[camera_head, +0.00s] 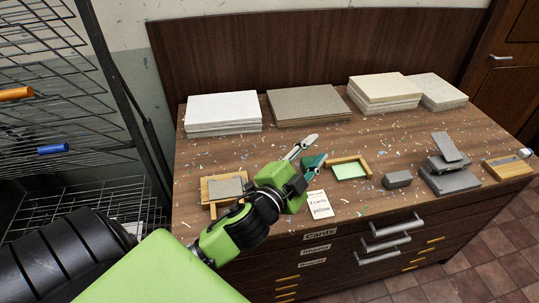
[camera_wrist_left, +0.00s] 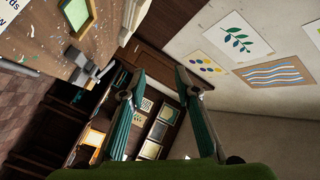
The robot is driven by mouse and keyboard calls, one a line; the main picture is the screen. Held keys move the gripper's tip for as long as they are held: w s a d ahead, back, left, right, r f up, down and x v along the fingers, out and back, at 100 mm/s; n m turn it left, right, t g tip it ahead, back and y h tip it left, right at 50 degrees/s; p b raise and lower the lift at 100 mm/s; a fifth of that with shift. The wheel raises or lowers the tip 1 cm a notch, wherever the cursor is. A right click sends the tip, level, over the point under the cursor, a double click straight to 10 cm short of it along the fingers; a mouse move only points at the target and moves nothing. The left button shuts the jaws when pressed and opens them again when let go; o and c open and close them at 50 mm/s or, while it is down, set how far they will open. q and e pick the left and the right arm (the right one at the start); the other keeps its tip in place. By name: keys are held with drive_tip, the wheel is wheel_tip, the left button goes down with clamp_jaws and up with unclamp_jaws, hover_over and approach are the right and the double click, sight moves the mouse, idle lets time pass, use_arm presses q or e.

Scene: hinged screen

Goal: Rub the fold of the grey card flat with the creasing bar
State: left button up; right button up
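A grey card or stack of grey cards (camera_head: 225,188) lies in a shallow wooden tray (camera_head: 206,192) at the left front of the bench; no fold can be made out in it. A small grey block (camera_head: 397,179) lies right of the middle; I cannot tell whether it is the creasing bar. My left gripper (camera_head: 345,143) is in the air over the bench, its fingers spread and empty. The two fingers also show apart in the left wrist view (camera_wrist_left: 160,78), pointing at the far wall. My right gripper is not in view.
A wooden tray with a green card (camera_head: 350,171) and a written note (camera_head: 319,204) lie mid-bench. A grey stepped device (camera_head: 450,180) and a wooden box (camera_head: 508,168) stand right. Paper stacks (camera_head: 224,112) line the back. A wire rack (camera_head: 45,70) stands left. Scraps litter the top.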

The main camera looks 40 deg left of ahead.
use_arm(q)
drive_tip(key=d+r+m+g+h, duration=0.3)
drive_tip(key=d+r+m+h, duration=1.15)
drive_tip(key=m, duration=0.75)
drive_tip(key=s+a+f+m+g+y, duration=0.1)
drive_tip(key=a+f+m+g+y, duration=0.1)
drive_tip(key=a+f+m+g, duration=0.45)
drive_tip(key=s+a+f+m+g+y, duration=0.1)
drive_tip(key=s+f+m+g+y, duration=0.15)
drive_tip(key=f+m, duration=0.45)
drive_tip(key=a+f+n+g+y, duration=0.1)
drive_tip(key=a+f+y, duration=0.2)
drive_tip(key=a, duration=0.6)
drive_tip(key=a+f+n+g+y, duration=0.1)
drive_tip(key=a+f+y, duration=0.25)
drive_tip(key=a, duration=0.55)
drive_tip(key=shift+m, duration=0.25)
drive_tip(key=b+x, duration=0.1)
drive_tip(key=x, duration=0.1)
drive_tip(key=b+x, duration=0.1)
drive_tip(key=x, duration=0.2)
drive_tip(key=b+x, duration=0.1)
drive_tip(key=x, duration=0.1)
drive_tip(key=shift+s+d+f, duration=0.1)
drive_tip(key=shift+d+f, duration=0.05)
drive_tip(key=shift+d, duration=0.2)
clamp_jaws()
